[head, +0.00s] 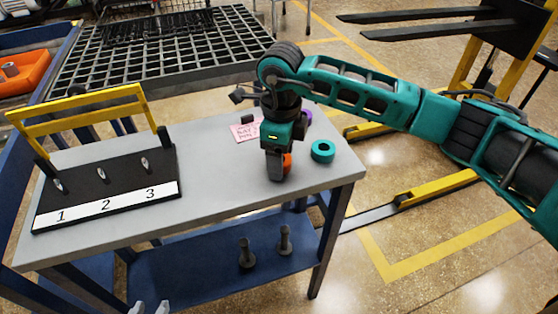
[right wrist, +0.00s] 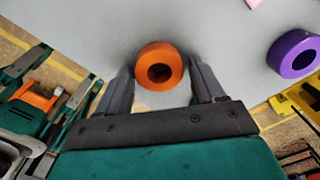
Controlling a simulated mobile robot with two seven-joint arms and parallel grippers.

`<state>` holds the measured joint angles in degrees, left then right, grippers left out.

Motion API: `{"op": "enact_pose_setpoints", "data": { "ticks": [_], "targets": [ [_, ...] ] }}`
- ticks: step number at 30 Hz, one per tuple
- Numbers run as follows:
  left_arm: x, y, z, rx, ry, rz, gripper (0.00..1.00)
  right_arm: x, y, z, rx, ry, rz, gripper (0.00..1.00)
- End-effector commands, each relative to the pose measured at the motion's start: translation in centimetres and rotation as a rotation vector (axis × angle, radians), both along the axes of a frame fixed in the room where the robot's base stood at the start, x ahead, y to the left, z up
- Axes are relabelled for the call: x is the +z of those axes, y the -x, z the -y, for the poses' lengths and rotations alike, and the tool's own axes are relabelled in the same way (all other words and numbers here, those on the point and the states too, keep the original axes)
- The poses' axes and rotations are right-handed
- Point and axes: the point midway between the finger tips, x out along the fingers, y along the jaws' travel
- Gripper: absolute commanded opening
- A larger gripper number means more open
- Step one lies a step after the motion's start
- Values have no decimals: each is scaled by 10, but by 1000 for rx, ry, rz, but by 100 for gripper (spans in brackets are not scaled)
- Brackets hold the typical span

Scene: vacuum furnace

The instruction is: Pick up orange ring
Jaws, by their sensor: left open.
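The orange ring (head: 287,161) is on the grey tabletop near its right end, mostly hidden behind my right gripper (head: 277,178) in the head view. In the right wrist view the orange ring (right wrist: 159,67) shows its dark centre hole and sits between the tips of my right gripper (right wrist: 161,75). The fingers stand apart on either side of it, with a small gap visible at the right finger. My left gripper (head: 149,307) shows only its open fingertips at the bottom edge of the head view, away from the ring.
A teal ring (head: 322,151) lies right of my right gripper. A purple ring (right wrist: 293,54) and a pink note (head: 245,130) lie behind it. A black board (head: 107,181) numbered 1, 2, 3 with a yellow handle stands on the table's left. Two grey pegs (head: 285,241) stand on the lower shelf.

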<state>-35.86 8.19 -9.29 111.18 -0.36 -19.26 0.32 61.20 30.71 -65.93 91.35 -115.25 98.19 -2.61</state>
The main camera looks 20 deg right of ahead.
Motion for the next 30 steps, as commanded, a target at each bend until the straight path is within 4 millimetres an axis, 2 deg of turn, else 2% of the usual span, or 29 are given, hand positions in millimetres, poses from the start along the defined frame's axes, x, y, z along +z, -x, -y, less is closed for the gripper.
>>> {"op": "enact_pose_setpoints", "data": {
  "ticks": [2, 17, 25, 30],
  "targets": [
    [0, -1, 0, -1, -1, 1, 43, 0, 0, 0, 0, 0, 0, 60],
    [1, -1, 0, -1, 0, 3, 43, 0, 0, 0, 0, -1, 1, 13],
    [1, -1, 0, -1, 0, 3, 43, 3, -1, 0, 0, -2, 3, 13],
    [1, -1, 0, -1, 0, 3, 43, 14, -1, 0, 0, -3, 3, 13]
  ]
}}
